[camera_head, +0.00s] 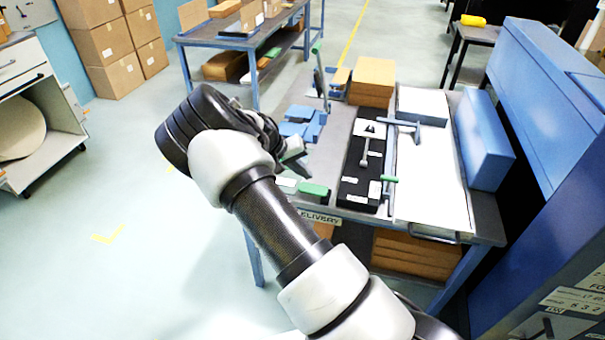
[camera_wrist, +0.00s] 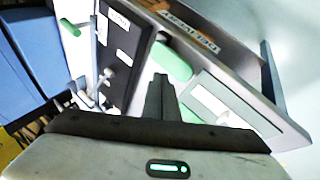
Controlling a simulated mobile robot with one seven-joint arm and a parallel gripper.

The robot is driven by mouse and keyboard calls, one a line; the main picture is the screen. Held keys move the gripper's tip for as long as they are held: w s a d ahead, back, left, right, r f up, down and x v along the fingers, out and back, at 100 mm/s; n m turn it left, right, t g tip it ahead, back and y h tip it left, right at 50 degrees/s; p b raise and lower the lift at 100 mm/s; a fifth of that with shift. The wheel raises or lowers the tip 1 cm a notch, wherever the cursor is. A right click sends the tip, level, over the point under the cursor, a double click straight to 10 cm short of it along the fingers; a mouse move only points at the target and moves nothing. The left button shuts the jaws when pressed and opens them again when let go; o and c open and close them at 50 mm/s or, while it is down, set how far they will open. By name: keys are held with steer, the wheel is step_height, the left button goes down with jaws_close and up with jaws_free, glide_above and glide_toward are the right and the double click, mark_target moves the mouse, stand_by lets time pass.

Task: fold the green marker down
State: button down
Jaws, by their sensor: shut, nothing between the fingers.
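Several green parts show, and I cannot tell for sure which one is the marker. A green rounded piece (camera_head: 313,189) lies near the table's front edge, beside the black case; it also shows in the wrist view (camera_wrist: 172,62), just beyond my fingertips. A green tip (camera_head: 390,179) is on a bar right of the black case and shows at the upper left of the wrist view (camera_wrist: 69,27). A green handle (camera_head: 316,47) tops an upright lever at the back left. My gripper (camera_head: 300,165) is shut and empty above the table's left front, its closed fingers (camera_wrist: 161,88) pointing toward the rounded piece.
The black case (camera_head: 357,160) carries a grey lever and labels. A white sheet (camera_head: 425,180), a blue box (camera_head: 483,140) and brown blocks (camera_head: 372,80) crowd the table. A blue part (camera_head: 300,125) lies behind my gripper. The floor at left is clear.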

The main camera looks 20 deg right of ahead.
steer(key=shift+s+d+r, duration=0.15)
steer(key=shift+d+r, duration=0.1)
steer(key=shift+d, duration=0.2)
steer(key=shift+s+d+f+b, duration=0.3)
steer(key=shift+s+d+f, duration=0.05)
steer(key=shift+d, duration=0.2)
steer(key=shift+r, duration=0.1)
steer(key=shift+r, duration=0.35)
steer(key=a+r, duration=0.7)
steer(key=a, duration=0.2)
steer(key=shift+w+p, duration=0.35)
steer(key=shift+w, duration=0.05)
steer(key=shift+r, duration=0.1)
